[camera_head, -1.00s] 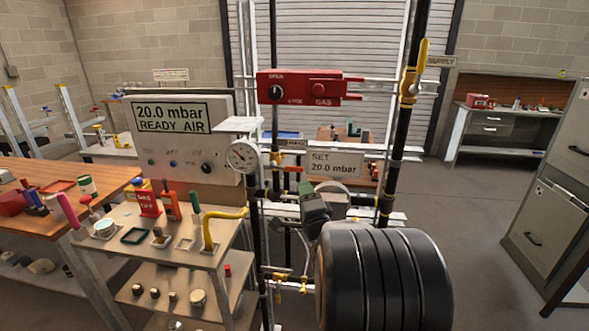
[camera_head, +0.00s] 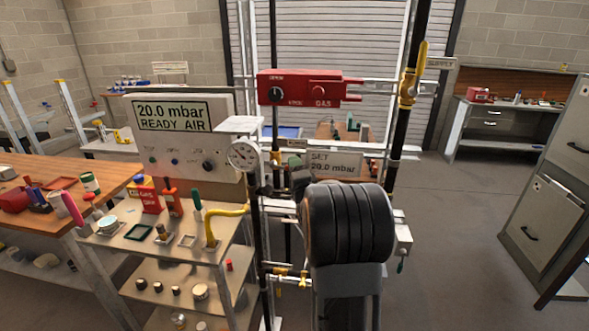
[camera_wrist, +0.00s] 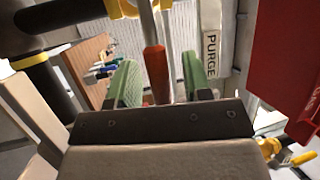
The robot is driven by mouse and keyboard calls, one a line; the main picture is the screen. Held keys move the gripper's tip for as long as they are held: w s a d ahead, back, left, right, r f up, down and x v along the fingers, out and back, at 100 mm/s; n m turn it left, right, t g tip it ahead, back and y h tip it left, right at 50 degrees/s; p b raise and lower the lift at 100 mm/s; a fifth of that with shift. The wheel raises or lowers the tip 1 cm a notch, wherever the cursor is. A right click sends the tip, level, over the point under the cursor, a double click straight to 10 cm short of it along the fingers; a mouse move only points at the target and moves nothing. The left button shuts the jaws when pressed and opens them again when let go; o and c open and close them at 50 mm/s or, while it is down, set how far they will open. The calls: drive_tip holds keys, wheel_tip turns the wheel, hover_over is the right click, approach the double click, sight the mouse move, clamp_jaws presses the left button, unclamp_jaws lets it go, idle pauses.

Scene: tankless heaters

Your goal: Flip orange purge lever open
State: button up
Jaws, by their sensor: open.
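The orange purge lever (camera_wrist: 157,75) shows in the wrist view as a orange-red grip on a pale metal arm, below a yellow valve body (camera_wrist: 125,8). My gripper (camera_wrist: 160,62) is open, with one green finger on each side of the lever in the picture. I cannot tell whether the lever lies fully between the fingers in depth, and no contact is clear. A white PURGE tag (camera_wrist: 212,40) hangs right of the lever. In the head view my dark arm and wrist cover the lever area.
A red GAS box (camera_head: 305,88) is above the lever area and shows close on the right in the wrist view. A black pipe with a yellow SUPPLY handle (camera_head: 422,60) stands right. A pressure gauge (camera_head: 243,155) and a SET 20.0 mbar sign (camera_head: 335,163) are near.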

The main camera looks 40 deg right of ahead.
clamp_jaws()
idle(0.3)
drive_tip(key=shift+r, duration=0.1)
